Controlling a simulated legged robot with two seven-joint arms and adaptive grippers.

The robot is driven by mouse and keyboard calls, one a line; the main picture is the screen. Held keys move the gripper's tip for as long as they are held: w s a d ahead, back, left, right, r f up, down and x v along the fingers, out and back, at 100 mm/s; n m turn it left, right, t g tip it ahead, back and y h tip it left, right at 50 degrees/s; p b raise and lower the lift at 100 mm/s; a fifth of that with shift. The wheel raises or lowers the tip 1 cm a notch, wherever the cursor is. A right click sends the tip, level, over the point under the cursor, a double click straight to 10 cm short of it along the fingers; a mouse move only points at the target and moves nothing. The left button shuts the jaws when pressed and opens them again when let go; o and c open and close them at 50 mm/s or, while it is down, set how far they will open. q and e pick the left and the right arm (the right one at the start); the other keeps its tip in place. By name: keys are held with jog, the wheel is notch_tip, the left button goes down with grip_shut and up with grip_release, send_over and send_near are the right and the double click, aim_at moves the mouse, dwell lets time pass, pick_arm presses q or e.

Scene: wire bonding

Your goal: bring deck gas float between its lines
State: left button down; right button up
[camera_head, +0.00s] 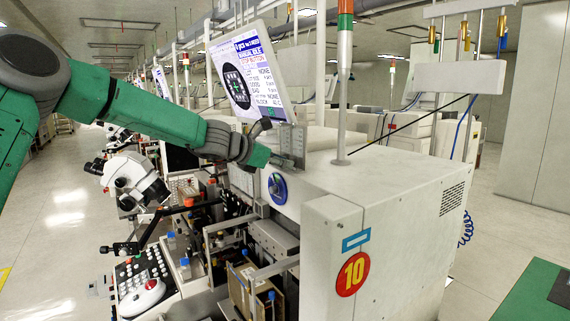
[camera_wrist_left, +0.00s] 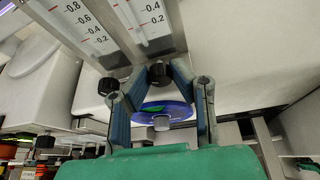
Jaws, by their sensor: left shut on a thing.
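Two flow meters with printed scales show at the top of the left wrist view, a left one (camera_wrist_left: 78,22) and a right one (camera_wrist_left: 150,18). Each has a black knob below it: the left knob (camera_wrist_left: 108,86) and the right knob (camera_wrist_left: 160,73). My left gripper (camera_wrist_left: 160,76) is shut on the right knob, with its fingertips on both sides. I cannot make out a float or its height in either tube. In the head view my left gripper (camera_head: 270,150) reaches the small meter panel (camera_head: 293,142) below the monitor. My right gripper is not in view.
A blue disc (camera_wrist_left: 165,112) lies behind my fingers on the machine face; it also shows in the head view (camera_head: 278,188). The tilted monitor (camera_head: 245,75) stands above. A microscope (camera_head: 135,182) and a keypad (camera_head: 142,280) are at the left. The floor aisle is clear.

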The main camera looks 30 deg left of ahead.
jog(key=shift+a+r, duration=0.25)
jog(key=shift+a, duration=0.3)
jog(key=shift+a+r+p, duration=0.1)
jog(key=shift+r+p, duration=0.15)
jog(key=shift+p, duration=0.15)
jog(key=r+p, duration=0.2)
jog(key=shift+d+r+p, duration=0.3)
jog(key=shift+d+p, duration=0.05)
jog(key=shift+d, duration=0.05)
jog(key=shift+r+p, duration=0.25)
jog(key=shift+p, duration=0.05)
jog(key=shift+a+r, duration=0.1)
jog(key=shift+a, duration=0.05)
pick_arm(q)
jog(key=n+h, duration=0.2)
jog(key=n, duration=0.1)
jog(key=n+g+h, duration=0.1)
jog(key=n+h, duration=0.1)
jog(key=shift+a+f, duration=0.35)
